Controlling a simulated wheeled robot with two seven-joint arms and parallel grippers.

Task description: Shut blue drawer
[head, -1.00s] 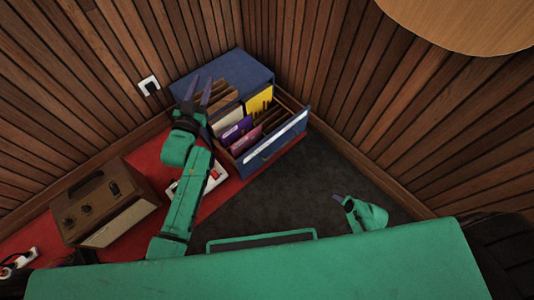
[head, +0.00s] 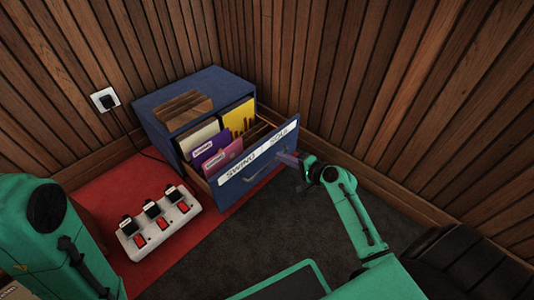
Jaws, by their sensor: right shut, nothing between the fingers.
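The blue cabinet (head: 205,82) stands against the wooden wall. Its blue drawer (head: 255,172) is pulled out toward me, with a dark handle and a white label strip on its front. White, yellow, purple and pink sleeves stand in the drawer among wooden dividers. My right gripper (head: 291,158) is shut and empty, with its fingertips at the right part of the drawer front, near the handle's right end. I cannot tell whether they touch. My left arm shows at the lower left, but its gripper is out of view.
A white power strip (head: 158,226) with red switches and black plugs lies on the red carpet (head: 115,200) left of the drawer. A cable runs to a wall socket (head: 105,99). Dark floor (head: 235,235) in front of the drawer is clear. The wooden wall rises close on the right.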

